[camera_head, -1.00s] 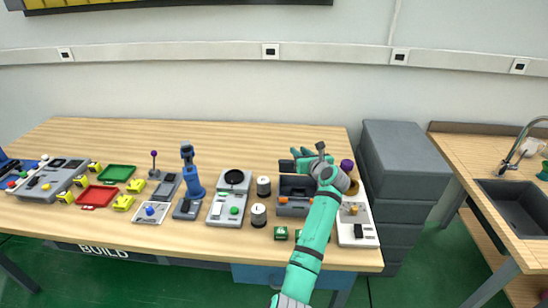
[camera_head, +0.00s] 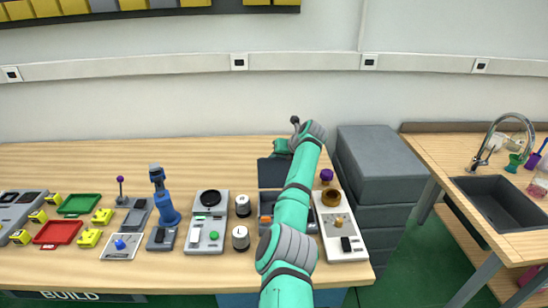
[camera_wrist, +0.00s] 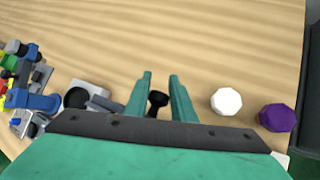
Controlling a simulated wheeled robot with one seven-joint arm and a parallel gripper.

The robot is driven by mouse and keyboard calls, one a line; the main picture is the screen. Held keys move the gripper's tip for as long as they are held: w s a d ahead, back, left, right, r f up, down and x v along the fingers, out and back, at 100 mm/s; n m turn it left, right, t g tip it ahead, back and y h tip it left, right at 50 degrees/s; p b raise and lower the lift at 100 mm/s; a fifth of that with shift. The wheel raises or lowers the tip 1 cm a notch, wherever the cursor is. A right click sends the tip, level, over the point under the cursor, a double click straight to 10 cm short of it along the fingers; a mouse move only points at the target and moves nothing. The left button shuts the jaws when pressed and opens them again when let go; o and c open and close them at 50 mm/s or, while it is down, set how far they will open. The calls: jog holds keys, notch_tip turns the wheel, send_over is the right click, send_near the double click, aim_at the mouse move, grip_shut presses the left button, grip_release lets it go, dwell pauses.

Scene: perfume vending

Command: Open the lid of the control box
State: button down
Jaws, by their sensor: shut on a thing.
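The control box (camera_head: 266,204) is a dark grey box with an orange part at its front, on the table between the white canisters and the white panel. Its dark lid (camera_head: 271,173) stands raised at the back edge; my arm hides much of the box. My gripper (camera_head: 281,148) is at the back of the lid. In the wrist view its two teal fingers (camera_wrist: 161,80) have a small black knob (camera_wrist: 157,101) between them, which looks like the lid's handle. Their contact with it is hard to see.
White canisters (camera_head: 240,237) stand left of the box. A white panel with a brown cup (camera_head: 331,197) and a purple knob (camera_head: 326,176) are close on the right. Grey drawers (camera_head: 382,165) stand beyond the table's right edge. The table behind the box is clear.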

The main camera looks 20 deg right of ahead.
jog(key=shift+s+d+f+g, duration=0.1)
jog(key=shift+d+f+g, duration=0.05)
jog(key=shift+f, duration=0.3)
jog(key=shift+s+d+f+g, duration=0.1)
jog(key=shift+f+g, duration=0.05)
jog(key=shift+f, duration=0.3)
dwell(1.8)
jog(key=c, duration=1.5)
grip_release()
jog(key=shift+d, duration=0.1)
jog(key=shift+a, duration=0.2)
jog(key=shift+r, duration=0.15)
jog(key=v, duration=1.1)
jog(key=shift+w+d+r, duration=0.2)
